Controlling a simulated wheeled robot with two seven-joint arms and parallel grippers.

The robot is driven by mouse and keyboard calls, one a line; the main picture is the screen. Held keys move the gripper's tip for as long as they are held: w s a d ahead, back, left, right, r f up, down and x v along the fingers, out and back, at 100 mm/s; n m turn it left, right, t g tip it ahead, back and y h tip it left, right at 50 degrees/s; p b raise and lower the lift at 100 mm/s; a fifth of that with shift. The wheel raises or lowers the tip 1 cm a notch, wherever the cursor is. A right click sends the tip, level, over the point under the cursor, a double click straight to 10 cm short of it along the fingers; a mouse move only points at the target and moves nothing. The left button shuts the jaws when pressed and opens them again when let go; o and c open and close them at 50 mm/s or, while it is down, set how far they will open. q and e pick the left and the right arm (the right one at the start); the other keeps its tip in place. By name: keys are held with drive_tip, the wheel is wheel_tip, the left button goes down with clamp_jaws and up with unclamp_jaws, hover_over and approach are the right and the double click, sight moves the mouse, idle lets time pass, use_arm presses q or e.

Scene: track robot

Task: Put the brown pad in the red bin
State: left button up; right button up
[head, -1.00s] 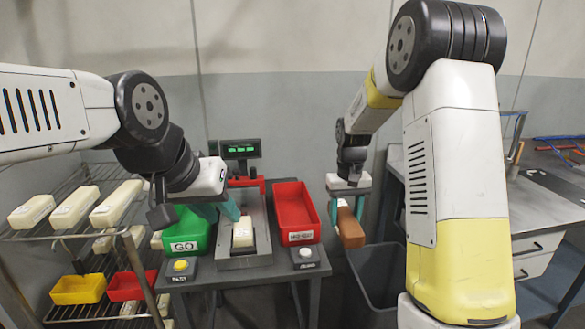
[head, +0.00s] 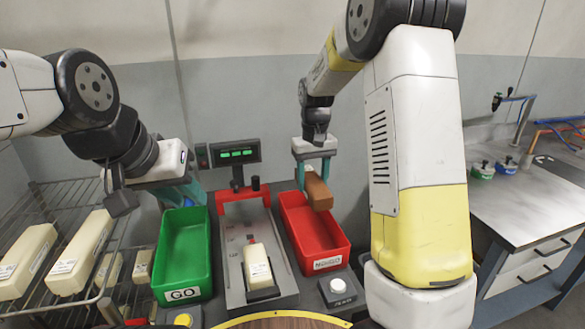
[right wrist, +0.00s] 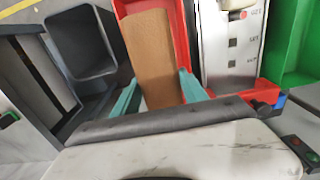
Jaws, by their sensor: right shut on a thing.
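The brown pad (head: 318,192) is a block held in my right gripper (head: 314,172). The gripper's teal fingers are shut on it, and it also shows between them in the right wrist view (right wrist: 150,52). The pad hangs above the red bin (head: 335,247), which has a NO GO label on its front. In the right wrist view the red bin (right wrist: 181,45) shows behind and beside the pad. My left gripper (head: 184,193) is over the back of the green bin, and its teal fingers are partly hidden.
The green GO bin (head: 167,285) stands left of a grey gauge (head: 232,272) with a cream block (head: 257,262). A display (head: 238,152) is behind. A wire rack with cream blocks (head: 82,252) is at left, a steel bench (head: 520,215) at right. A grey tub (right wrist: 82,42) shows in the wrist view.

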drive_tip(key=shift+w+a+f, duration=0.15)
drive_tip(key=shift+w+f, duration=0.1)
drive_tip(key=shift+f, duration=6.25)
drive_tip(key=o, duration=1.5)
drive_tip(key=shift+r, duration=3.9)
drive_tip(key=shift+r, duration=0.1)
